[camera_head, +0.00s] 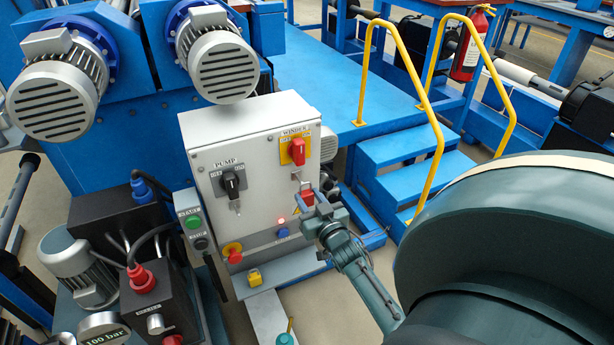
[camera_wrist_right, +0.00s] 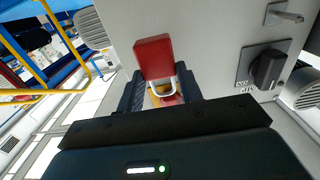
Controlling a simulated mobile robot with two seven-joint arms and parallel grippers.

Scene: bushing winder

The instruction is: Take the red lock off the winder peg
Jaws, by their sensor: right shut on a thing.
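The red lock (camera_head: 307,196) is at the front of the grey control cabinet (camera_head: 250,165), below the red winder switch (camera_head: 298,151) on its yellow plate. My right gripper (camera_head: 312,199) is shut on the lock. In the right wrist view the red lock body (camera_wrist_right: 153,57) shows between the two dark fingers (camera_wrist_right: 158,88), its pale shackle pointing back toward the camera, with yellow behind it. The peg is hidden, and I cannot tell whether the shackle is still around it. My left gripper is not in view.
The black pump switch (camera_head: 232,181) is left of the lock on the cabinet. Blue steps (camera_head: 400,170) with yellow handrails (camera_head: 437,150) are to the right.

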